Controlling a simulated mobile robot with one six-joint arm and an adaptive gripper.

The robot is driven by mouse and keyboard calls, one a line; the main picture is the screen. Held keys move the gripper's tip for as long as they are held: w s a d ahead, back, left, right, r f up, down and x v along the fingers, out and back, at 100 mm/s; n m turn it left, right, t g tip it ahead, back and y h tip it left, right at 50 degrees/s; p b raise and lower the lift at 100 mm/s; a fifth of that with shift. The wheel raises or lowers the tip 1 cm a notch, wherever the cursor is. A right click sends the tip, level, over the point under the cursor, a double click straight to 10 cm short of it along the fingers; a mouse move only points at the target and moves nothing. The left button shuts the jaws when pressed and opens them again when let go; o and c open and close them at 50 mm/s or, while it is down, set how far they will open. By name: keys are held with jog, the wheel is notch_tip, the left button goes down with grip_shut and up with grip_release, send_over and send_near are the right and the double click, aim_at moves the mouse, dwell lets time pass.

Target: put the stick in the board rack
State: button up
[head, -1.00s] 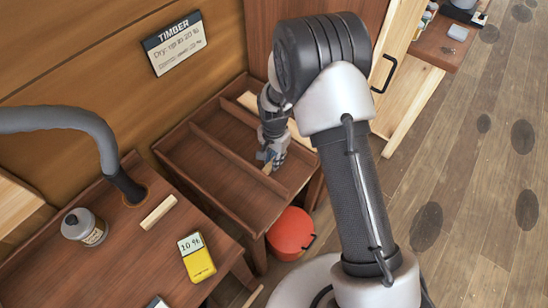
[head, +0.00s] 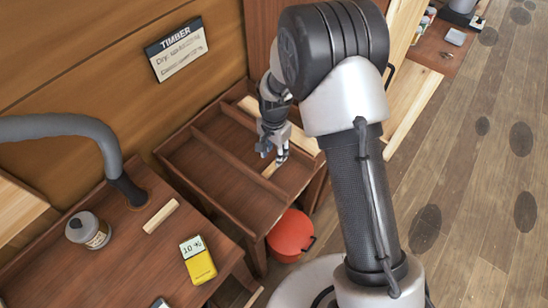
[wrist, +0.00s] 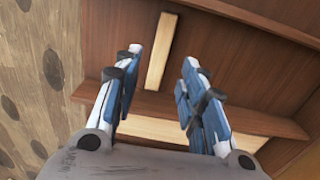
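The board rack (head: 205,165) is a dark brown wooden tray with dividers forming long compartments. A pale stick (head: 270,170) lies in a middle compartment; the wrist view shows this stick (wrist: 162,50) flat on the brown floor, beyond and between my fingertips. My gripper (head: 272,152) is over the rack, just above that stick. In the wrist view my gripper (wrist: 160,60) has its blue and white fingers apart, with nothing between them. Another pale stick (head: 160,215) lies on the bench at the left.
A longer pale board (head: 305,140) lies in the rack's far compartment, past a divider. The bench (head: 130,265) holds a grey bottle (head: 88,230) and a yellow meter reading 10 % (head: 198,260). A sign headed TIMBER (head: 176,47) hangs above. A red bucket (head: 291,235) stands beside the rack.

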notch_tip(320, 180, up, 6)
jog(key=p, duration=0.1)
jog(key=shift+r, duration=0.25)
notch_tip(320, 180, up, 12)
jog(key=f+n+t, duration=0.1)
jog(key=n, duration=0.1)
send_over(274, 165)
jog(key=s+d, duration=0.3)
jog(key=d, duration=0.1)
jog(key=s+d+r+n+t, duration=0.1)
jog(key=s+d+r, duration=0.35)
jog(key=r, duration=0.35)
jog(key=s+d+r+n+t, duration=0.1)
jog(key=s+d+r+n, duration=0.1)
jog(key=s, duration=0.7)
jog(key=s+d+r+n+t, duration=0.1)
jog(key=s+d+r, duration=0.3)
jog(key=s, duration=0.5)
jog(key=shift+r+n+t, duration=0.15)
jog(key=shift+n+t, duration=0.15)
jog(key=shift+n, duration=0.5)
